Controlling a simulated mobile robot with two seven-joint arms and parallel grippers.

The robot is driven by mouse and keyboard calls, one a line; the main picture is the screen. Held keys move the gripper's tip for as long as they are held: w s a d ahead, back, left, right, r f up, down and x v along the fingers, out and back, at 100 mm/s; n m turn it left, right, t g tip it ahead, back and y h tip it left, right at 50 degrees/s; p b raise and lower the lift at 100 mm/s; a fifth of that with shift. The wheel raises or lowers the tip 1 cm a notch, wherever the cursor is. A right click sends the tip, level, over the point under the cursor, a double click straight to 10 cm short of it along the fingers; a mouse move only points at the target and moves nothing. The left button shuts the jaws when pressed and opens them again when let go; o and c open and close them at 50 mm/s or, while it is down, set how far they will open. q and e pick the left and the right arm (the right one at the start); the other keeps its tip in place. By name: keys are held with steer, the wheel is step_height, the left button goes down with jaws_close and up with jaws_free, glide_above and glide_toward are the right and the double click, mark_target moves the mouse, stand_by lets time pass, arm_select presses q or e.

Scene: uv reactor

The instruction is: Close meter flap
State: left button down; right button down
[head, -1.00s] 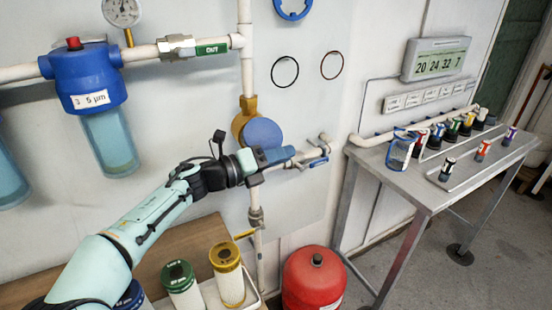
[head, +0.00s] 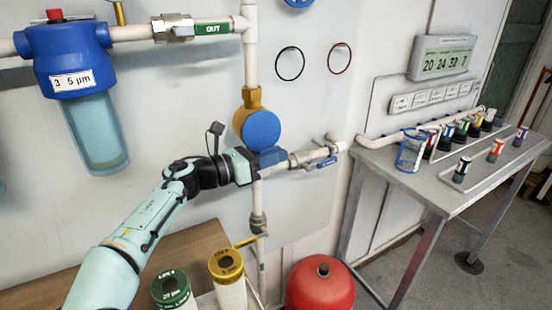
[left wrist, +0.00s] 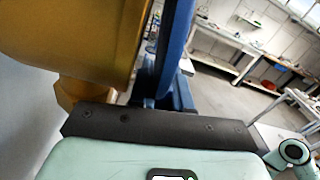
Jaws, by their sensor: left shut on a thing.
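The water meter has a brass body (head: 238,124) on the vertical white pipe. Its round blue flap (head: 263,128) stands in front of the brass body in the head view. In the left wrist view the flap (left wrist: 176,45) shows almost edge-on, beside the brass body (left wrist: 75,40), with a narrow gap between them. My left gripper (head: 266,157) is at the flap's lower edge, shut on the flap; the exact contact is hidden. My right gripper is in neither view.
A blue-handled valve (head: 322,162) sits on the pipe just right of the meter. A yellow-handled valve (head: 246,241) and a red tank (head: 320,288) are below. Filter cartridges (head: 227,266) stand at the front. A metal table (head: 408,182) is at the right.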

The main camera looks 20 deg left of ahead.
arm_select(q)
steer(key=shift+w+a+m, duration=0.1)
steer(key=shift+a+m, duration=0.05)
steer(key=shift+m, duration=0.15)
steer(key=c, duration=1.2)
jaws_free()
steer(key=shift+o, duration=0.2)
